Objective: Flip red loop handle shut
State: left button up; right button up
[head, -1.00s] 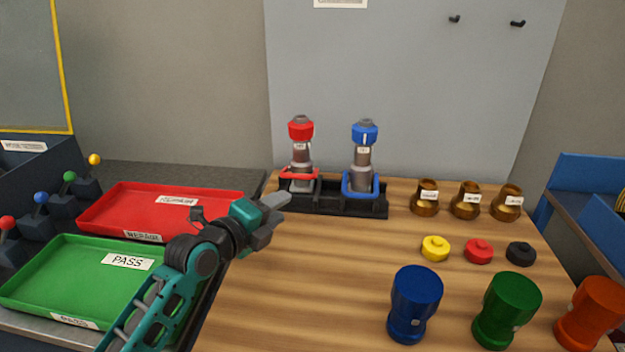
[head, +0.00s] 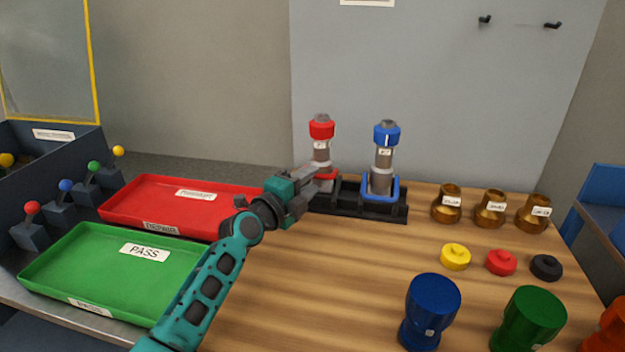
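The red-topped pump (head: 321,131) stands upright in the black base (head: 354,204) at the back of the wooden table. Its red loop handle (head: 328,174) is low on the pump and mostly hidden behind my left gripper (head: 318,182). My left gripper reaches in from the left, with its fingertips at or very near the loop. I cannot tell whether they touch it or how far apart they are. The blue-topped pump (head: 386,134) stands to the right with its blue loop handle (head: 395,191) low around it. My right gripper is out of view.
A red tray (head: 130,205) and a green PASS tray (head: 60,256) lie left of my arm. Several brass fittings (head: 447,205), small caps (head: 455,256) and large coloured pieces (head: 433,305) stand on the right. The table's middle (head: 330,270) is clear.

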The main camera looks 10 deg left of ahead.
pick_arm(q)
jog(key=shift+x, duration=1)
jog(key=shift+c, duration=0.2)
grip_shut()
dwell(0.6)
